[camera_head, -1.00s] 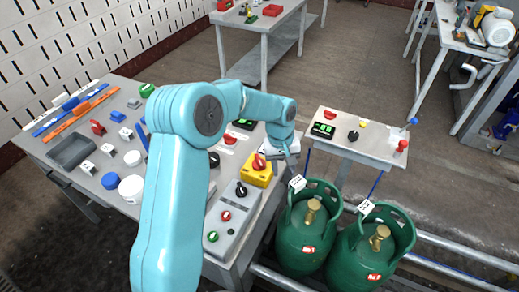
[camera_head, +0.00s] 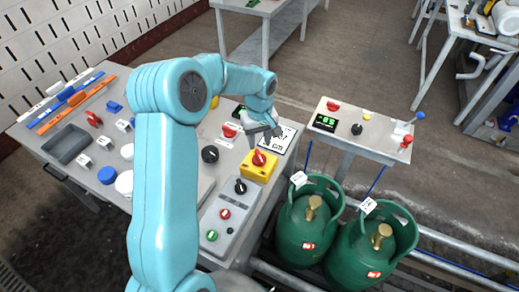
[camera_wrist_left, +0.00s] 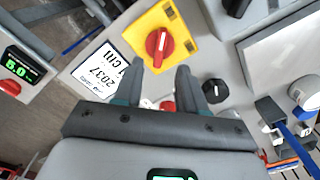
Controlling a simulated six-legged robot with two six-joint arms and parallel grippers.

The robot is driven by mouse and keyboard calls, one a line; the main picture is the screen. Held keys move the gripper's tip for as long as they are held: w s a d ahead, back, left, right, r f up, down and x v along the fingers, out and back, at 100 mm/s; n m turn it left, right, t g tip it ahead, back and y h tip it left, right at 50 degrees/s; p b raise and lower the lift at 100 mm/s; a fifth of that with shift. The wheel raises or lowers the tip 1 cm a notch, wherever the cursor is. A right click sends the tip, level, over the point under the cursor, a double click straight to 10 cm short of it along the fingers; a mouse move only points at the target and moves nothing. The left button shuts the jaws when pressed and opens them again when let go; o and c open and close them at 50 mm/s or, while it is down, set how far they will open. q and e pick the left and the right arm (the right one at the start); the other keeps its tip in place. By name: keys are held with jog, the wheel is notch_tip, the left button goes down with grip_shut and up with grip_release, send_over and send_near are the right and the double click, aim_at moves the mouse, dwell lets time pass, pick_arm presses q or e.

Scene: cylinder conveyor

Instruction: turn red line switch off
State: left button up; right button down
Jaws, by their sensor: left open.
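A red rotary knob (camera_head: 259,157) sits on a yellow switch box (camera_head: 255,174) near the right edge of the left-hand bench. The knob (camera_wrist_left: 159,45) and box (camera_wrist_left: 182,16) also show in the left wrist view, just beyond the fingertips. My left gripper (camera_head: 262,139) is open and empty, just behind the box and apart from the knob. Its two fingers (camera_wrist_left: 157,78) point toward the knob in the left wrist view. Another red knob (camera_head: 230,131) stands left of the gripper. I cannot tell which red control is the line switch. My right gripper is not in view.
A white card reading 2037 cm (camera_wrist_left: 101,68) lies beside the yellow box. A black knob (camera_head: 210,154) and a grey button panel (camera_head: 226,220) are close by. A small side table (camera_head: 378,136) and green gas cylinders (camera_head: 311,222) stand to the right.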

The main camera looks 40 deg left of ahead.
aim_at(259, 155)
pick_arm(q)
notch_tip(259, 155, down, 6)
jog(key=shift+f+p, duration=0.2)
jog(key=shift+p, duration=0.2)
grip_shut()
